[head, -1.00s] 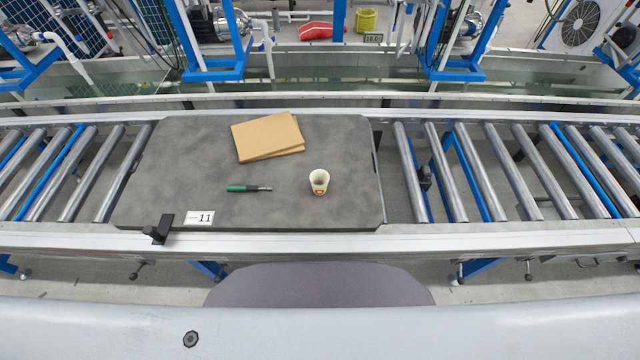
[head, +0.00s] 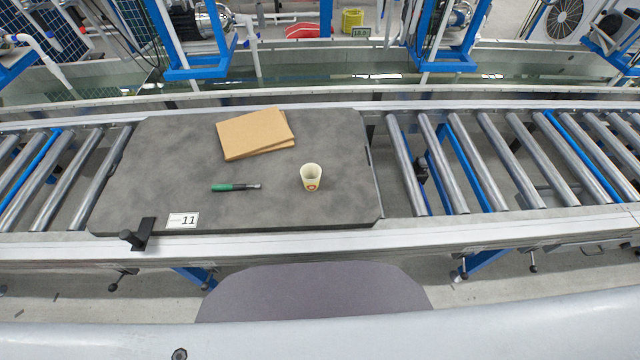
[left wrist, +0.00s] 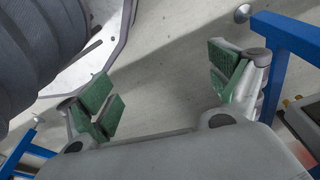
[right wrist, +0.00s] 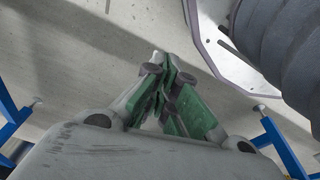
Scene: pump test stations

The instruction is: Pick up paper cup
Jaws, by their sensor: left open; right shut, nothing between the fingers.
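A pale paper cup (head: 311,177) with a small orange-red mark stands upright on the dark grey board (head: 180,150), right of its middle. Neither gripper shows in the head view. In the left wrist view my left gripper (left wrist: 165,85) is open and empty, its green pads wide apart over bare floor. In the right wrist view my right gripper (right wrist: 163,85) is shut with nothing in it, also over floor. The cup is in neither wrist view.
A green-handled screwdriver (head: 236,187) lies left of the cup. Brown cardboard sheets (head: 255,134) lie behind it. Roller conveyor (head: 490,165) runs on both sides.

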